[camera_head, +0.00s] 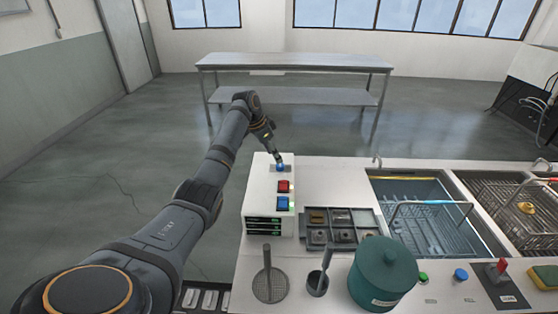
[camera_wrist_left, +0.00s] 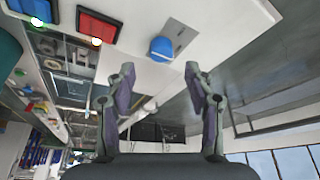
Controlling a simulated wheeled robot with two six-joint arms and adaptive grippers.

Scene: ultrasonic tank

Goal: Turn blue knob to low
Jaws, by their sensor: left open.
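A small blue knob (camera_head: 280,168) sits on a grey plate at the far end of the top of the white control box (camera_head: 258,205). In the left wrist view the knob (camera_wrist_left: 161,48) is round-topped and lies ahead of the gap between my fingers. My left gripper (camera_head: 278,157) reaches down close to the knob and partly covers it in the head view. In the left wrist view the gripper (camera_wrist_left: 160,72) is open and empty, its fingertips apart from the knob. Any low marking is too small to read. My right gripper is not in view.
The box also has a red square button (camera_head: 284,186) and a blue square button (camera_head: 283,204). Another round blue control (camera_head: 461,275) is at the counter front. A parts tray (camera_head: 365,238), green pot (camera_head: 383,268) and tank (camera_head: 420,190) stand to the right.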

